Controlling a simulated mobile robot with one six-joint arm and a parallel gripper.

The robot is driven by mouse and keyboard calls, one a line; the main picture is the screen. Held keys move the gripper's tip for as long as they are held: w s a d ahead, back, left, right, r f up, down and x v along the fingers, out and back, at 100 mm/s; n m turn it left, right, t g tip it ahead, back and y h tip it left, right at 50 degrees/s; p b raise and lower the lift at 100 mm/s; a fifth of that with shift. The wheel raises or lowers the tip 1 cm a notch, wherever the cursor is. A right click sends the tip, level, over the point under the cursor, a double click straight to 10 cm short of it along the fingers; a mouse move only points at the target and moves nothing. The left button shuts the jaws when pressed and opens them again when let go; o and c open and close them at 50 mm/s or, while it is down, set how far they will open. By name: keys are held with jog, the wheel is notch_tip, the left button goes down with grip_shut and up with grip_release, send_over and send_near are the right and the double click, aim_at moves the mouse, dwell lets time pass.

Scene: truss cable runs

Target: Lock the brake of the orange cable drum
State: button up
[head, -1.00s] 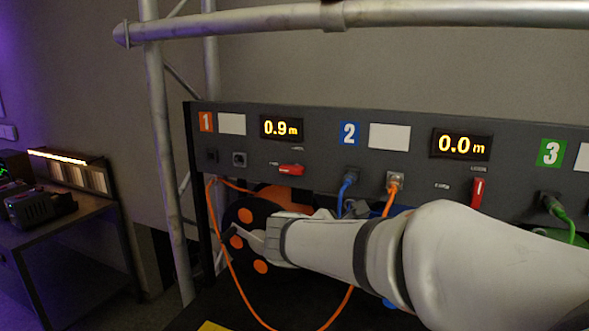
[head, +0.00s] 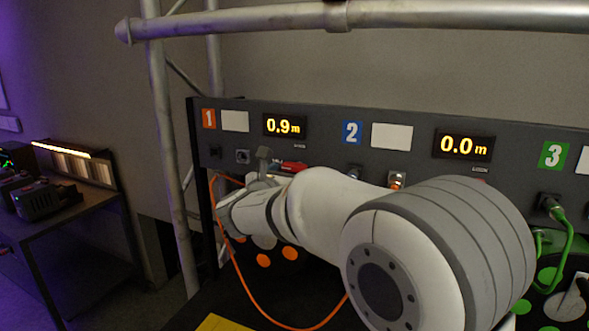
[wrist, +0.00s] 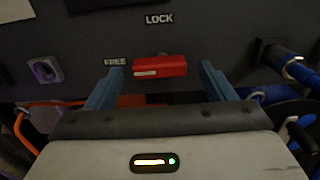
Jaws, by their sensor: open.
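The red brake lever (head: 293,166) is on the dark panel under the 0.9 m display, beside the orange "1" plate. In the wrist view the lever (wrist: 160,66) lies level, with its marked end on the left beside the FREE label (wrist: 115,62). The LOCK label (wrist: 159,19) is above it. My gripper (wrist: 161,68) is open, with one blue finger on each side of the lever; I cannot tell whether they touch it. The orange cable drum (head: 264,260) is below the panel, mostly hidden behind my arm.
An orange cable (head: 237,276) loops down in front of the drum. A metal truss post (head: 168,150) stands left of the panel. Sockets (wrist: 45,70) flank the lever, and a blue plug (wrist: 292,68) is on the right. A side table (head: 70,215) stands at left.

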jog(key=shift+w+d, duration=0.1)
jog(key=shift+w, duration=0.2)
